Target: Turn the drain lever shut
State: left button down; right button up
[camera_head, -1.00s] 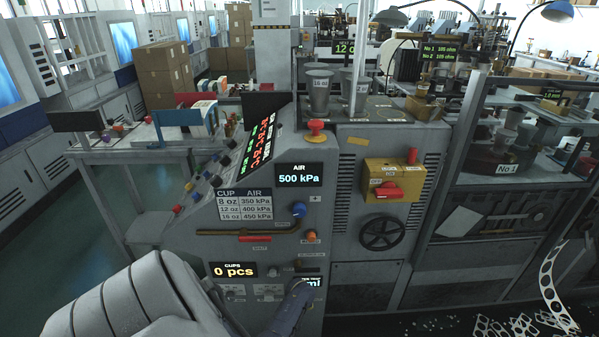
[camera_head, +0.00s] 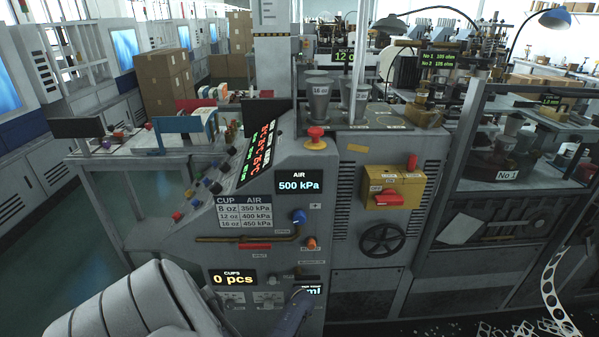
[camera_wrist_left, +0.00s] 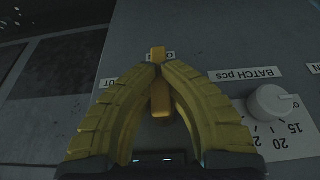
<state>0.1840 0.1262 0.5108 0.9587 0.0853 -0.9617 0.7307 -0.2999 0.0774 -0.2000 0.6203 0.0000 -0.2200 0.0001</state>
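A yellow-orange lever (camera_wrist_left: 160,98), by its place and the partly covered labels the drain lever, stands upright on a grey panel in the left wrist view. Its top end (camera_wrist_left: 157,54) lies over a label of which an "O" shows. A label ending in "UT" is partly covered to its left. My left gripper (camera_wrist_left: 160,67) has its two yellow ribbed fingers closed together at the lever, which shows above and below the tips. In the head view my left gripper's arm (camera_head: 135,305) reaches the lower panel and hides the lever. My right gripper is not in view.
A white "BATCH pcs" knob (camera_wrist_left: 268,101) sits close right of the left fingers. The machine front carries a "0 pcs" display (camera_head: 232,279), a blue knob (camera_head: 298,216) and a brass pipe (camera_head: 235,239) above the hand. A black handwheel (camera_head: 383,240) is farther right.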

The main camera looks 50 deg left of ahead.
pick_arm(q)
jog(key=shift+w+a+r, duration=0.1)
jog(key=shift+a+r, duration=0.05)
jog(key=shift+w+r+n+t+h, duration=0.1)
jog(key=shift+w+n+t+h, duration=0.15)
jog(key=shift+t+h, duration=0.55)
jog(key=shift+w+r+n+t+h, duration=0.1)
jog(key=shift+n+t+h, duration=0.25)
jog(key=shift+t, duration=0.75)
jog(key=shift+w+t+h, duration=0.15)
jog(key=shift+t+h, duration=0.2)
jog(key=shift+t, duration=0.05)
jog(key=shift+w+r+t+h, duration=0.1)
jog(key=shift+r+t+h, duration=0.15)
jog(key=shift+t, duration=0.25)
jog(key=c, duration=1.7)
grip_release()
jog(key=shift+c, duration=0.2)
jog(key=o, duration=0.4)
jog(key=shift+d+f, duration=0.2)
jog(key=shift+d, duration=0.2)
jog(key=shift+s, duration=0.2)
